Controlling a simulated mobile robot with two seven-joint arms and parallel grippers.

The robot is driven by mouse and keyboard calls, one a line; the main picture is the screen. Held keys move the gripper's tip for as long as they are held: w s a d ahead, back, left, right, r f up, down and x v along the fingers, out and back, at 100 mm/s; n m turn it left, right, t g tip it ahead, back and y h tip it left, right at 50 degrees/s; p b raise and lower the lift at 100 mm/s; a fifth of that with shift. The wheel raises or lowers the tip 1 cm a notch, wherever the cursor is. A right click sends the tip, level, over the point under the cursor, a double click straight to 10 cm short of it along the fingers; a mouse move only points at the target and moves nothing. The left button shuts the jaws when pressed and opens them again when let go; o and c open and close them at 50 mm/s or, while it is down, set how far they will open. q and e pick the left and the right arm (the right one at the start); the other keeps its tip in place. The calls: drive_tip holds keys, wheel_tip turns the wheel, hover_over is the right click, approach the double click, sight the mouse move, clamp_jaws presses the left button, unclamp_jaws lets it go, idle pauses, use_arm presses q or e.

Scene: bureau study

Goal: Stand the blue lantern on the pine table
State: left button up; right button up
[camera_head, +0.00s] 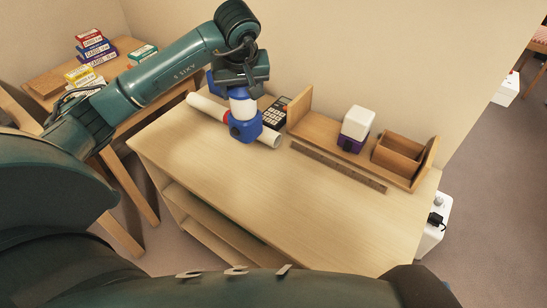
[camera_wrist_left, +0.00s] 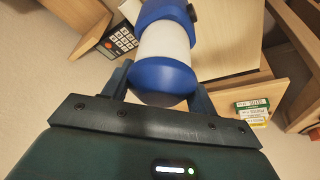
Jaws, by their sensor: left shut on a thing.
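The blue lantern (camera_head: 243,126) has a blue base, a white middle and a blue top. My left gripper (camera_head: 241,84) is shut on its top end from above. The lantern hangs upright over the far left part of the pale wood table (camera_head: 230,195), which looks like pine. I cannot tell whether its base touches the tabletop. In the left wrist view the lantern (camera_wrist_left: 165,48) sits between the two fingers of my left gripper (camera_wrist_left: 158,92). My right gripper is not in view.
A rolled paper tube (camera_head: 268,137) lies close by the lantern, with a calculator (camera_head: 275,116) behind. A desk organizer (camera_head: 325,138) holding a white-and-purple thing (camera_head: 357,124) and a ruler (camera_head: 338,167) line the back. The table's front is clear. Card boxes (camera_head: 92,45) stand on another table.

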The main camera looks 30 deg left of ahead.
sight(245, 123)
use_arm(q)
wheel_tip(245, 123, down, 10)
drive_tip(key=shift+r+b, duration=0.1)
drive_tip(key=shift+b, duration=0.45)
drive_tip(key=shift+a+f, duration=0.1)
drive_tip(key=shift+f, duration=0.15)
drive_tip(key=o, duration=1.5)
drive_tip(key=shift+o, duration=0.3)
